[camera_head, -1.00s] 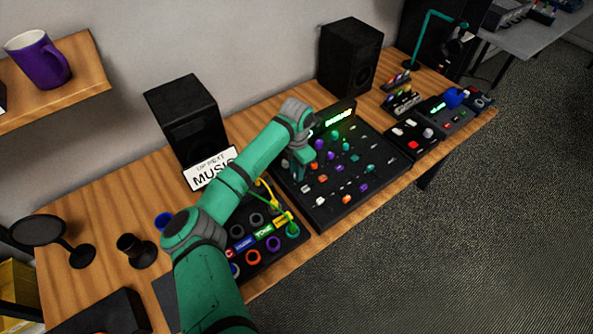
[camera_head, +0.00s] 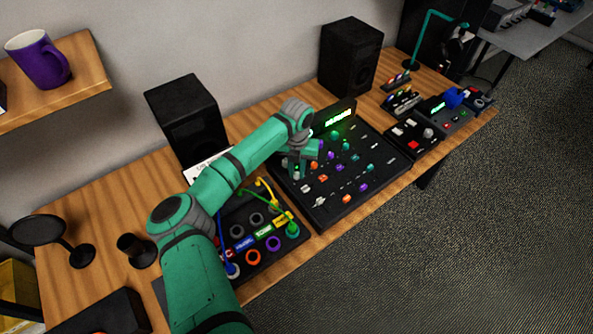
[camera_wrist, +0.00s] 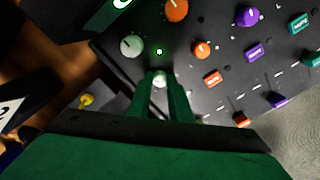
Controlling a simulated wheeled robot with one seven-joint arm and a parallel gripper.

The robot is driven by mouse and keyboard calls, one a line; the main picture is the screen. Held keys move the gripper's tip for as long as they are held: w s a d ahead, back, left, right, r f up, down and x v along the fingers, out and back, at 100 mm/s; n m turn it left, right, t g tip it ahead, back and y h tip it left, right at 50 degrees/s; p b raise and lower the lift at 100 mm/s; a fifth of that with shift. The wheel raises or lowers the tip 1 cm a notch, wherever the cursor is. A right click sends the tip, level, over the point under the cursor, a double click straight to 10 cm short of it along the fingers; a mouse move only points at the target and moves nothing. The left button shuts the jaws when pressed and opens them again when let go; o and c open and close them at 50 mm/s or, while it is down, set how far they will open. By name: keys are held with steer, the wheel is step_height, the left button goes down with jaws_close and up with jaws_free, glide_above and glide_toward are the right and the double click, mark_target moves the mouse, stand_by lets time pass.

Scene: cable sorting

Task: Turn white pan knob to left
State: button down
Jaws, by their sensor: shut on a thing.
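The black mixer (camera_head: 385,148) lies on the wooden desk with rows of coloured knobs and faders. My gripper (camera_head: 297,170) is over the mixer's left side in the head view, pointing down. In the wrist view my gripper (camera_wrist: 160,82) has its two green fingers closed around a small white knob (camera_wrist: 160,79), whose top shows between the fingertips. A second pale, greenish-white knob (camera_wrist: 132,46) stands just beyond, with an orange knob (camera_wrist: 201,50) to the right. The held knob's pointer mark cannot be made out.
Orange and purple buttons and a purple knob (camera_wrist: 247,16) lie right of the fingers. A patch panel with coloured cables (camera_head: 262,232) sits left of the mixer. Two black speakers (camera_head: 187,118) stand behind. A smaller black device (camera_head: 415,137) is to the right.

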mark_target(296, 173)
steer(key=n, duration=0.4)
steer(key=shift+w+a+r+n, duration=0.1)
steer(key=shift+w+n, duration=0.05)
steer(key=shift+n, duration=2.45)
steer(key=shift+a, duration=0.1)
steer(key=c, duration=1.6)
jaws_free()
step_height(296, 173, up, 11)
steer(key=shift+f, duration=0.1)
